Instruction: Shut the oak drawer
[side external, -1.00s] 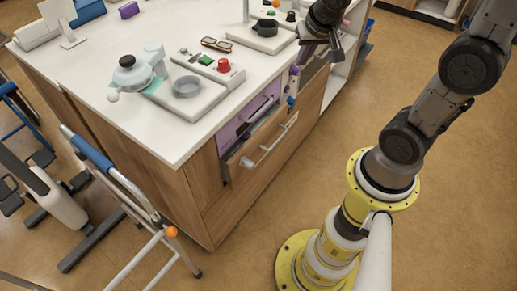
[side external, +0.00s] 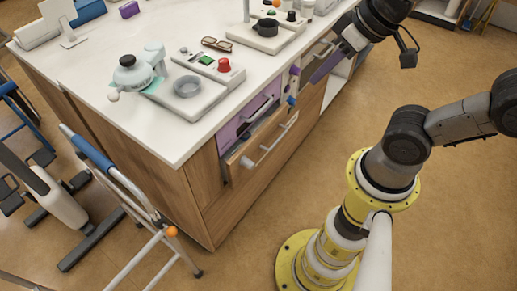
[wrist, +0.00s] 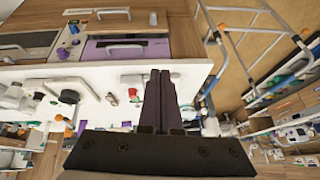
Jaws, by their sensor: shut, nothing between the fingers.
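The oak drawer (side external: 272,143) is in the cabinet's front, below a purple drawer front (side external: 237,130). It stands partly pulled out, with a dark gap showing behind its top edge and a pale bar handle (side external: 270,146) on its front. I see no contact with the drawer.
Coloured knobs (side external: 291,100) stick out beside the purple drawer. A walker frame (side external: 120,185) stands at left. The floor before the drawer is clear.

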